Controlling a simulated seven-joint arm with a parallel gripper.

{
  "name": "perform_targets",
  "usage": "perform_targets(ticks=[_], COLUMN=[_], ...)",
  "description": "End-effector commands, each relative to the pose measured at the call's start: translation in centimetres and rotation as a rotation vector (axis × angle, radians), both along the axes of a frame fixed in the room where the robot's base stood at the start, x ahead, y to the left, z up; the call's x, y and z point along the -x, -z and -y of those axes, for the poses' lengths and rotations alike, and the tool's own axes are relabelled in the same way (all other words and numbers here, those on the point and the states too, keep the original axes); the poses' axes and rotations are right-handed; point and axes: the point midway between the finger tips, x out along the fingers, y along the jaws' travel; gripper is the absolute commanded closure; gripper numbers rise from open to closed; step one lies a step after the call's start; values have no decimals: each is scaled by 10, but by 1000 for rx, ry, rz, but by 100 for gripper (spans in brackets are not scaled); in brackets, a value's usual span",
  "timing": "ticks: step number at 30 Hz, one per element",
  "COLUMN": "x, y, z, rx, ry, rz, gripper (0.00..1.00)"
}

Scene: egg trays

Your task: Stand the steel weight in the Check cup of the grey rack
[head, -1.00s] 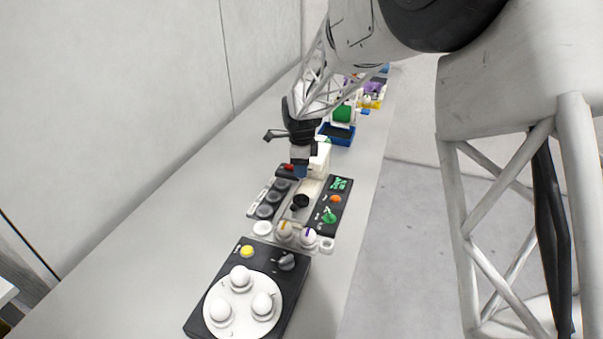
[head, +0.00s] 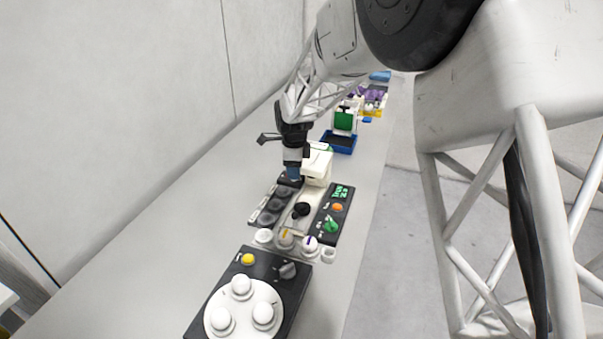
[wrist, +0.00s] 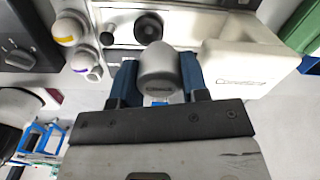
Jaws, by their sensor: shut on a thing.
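My gripper (wrist: 158,82) is shut on the steel weight (wrist: 158,70), a smooth grey cylinder with rounded edges and small lettering, held between the two blue fingers. In the head view my gripper (head: 293,174) points down at the far end of the grey rack (head: 260,217). The weight cannot be made out there. The rack holds a row of dark round cups. Its labels are too small to read, so I cannot tell which is the Check cup. My gripper hides the rack's far end, and whether the weight touches it is unclear.
A white device (head: 318,165) stands close right of my gripper. A dark panel (head: 331,215) with a green display lies right of the rack. A blue tray (head: 338,146) is beyond.

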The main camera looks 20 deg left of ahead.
Motion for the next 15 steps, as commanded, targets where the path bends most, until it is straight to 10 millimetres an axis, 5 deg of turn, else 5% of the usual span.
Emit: perform_targets(ticks=[6, 15], x=[-19, -43], y=[5, 30], z=[-39, -58], rx=[-10, 4], ry=[-28, 11], rz=[10, -5], gripper=[88, 88])
